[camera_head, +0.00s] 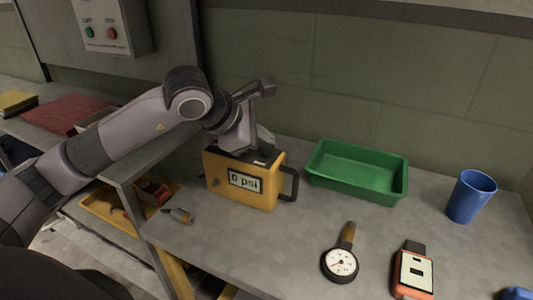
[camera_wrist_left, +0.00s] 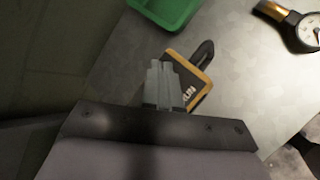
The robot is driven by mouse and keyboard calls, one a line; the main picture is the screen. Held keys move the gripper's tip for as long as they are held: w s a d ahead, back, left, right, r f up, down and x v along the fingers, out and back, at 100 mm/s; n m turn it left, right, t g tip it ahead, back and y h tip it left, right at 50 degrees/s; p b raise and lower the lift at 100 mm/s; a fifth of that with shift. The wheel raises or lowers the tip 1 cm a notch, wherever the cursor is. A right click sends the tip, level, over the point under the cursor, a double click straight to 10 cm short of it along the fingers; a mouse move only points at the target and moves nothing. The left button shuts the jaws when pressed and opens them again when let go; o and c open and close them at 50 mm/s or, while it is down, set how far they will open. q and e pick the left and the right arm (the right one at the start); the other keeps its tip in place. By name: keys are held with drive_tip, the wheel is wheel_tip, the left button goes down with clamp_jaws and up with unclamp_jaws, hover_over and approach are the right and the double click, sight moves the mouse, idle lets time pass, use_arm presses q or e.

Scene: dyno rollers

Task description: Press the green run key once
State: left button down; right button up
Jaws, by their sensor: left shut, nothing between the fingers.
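A yellow device (camera_head: 226,186) with a "0 psi" display and a black side handle stands on the grey bench. My left gripper (camera_head: 265,143) is shut and empty, pointing down at the top of this device. In the left wrist view, the shut fingers (camera_wrist_left: 162,66) cover part of the device's dark top (camera_wrist_left: 196,72), with a "RUN" label beside them. The green run key is not seen; the gripper may hide it. I cannot tell whether the fingertips touch the top. My right gripper is not in view.
A green tray (camera_head: 357,184) lies right of the device. A round gauge (camera_head: 340,264), an orange meter (camera_head: 414,270) and a blue cup (camera_head: 470,197) stand further right. A small tool (camera_head: 178,215) lies left. A wall box (camera_head: 103,27) carries a green and a red button.

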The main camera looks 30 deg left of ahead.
sight(263, 154)
use_arm(q)
drive_tip(key=shift+f+b, duration=0.45)
drive_tip(key=shift+b, duration=0.1)
idle(0.5)
drive_tip(key=shift+r, duration=0.1)
drive_tip(key=shift+r+p, duration=0.4)
drive_tip(key=shift+r, duration=0.35)
drive_tip(key=shift+r+p, duration=1.65)
drive_tip(key=shift+r, duration=0.9)
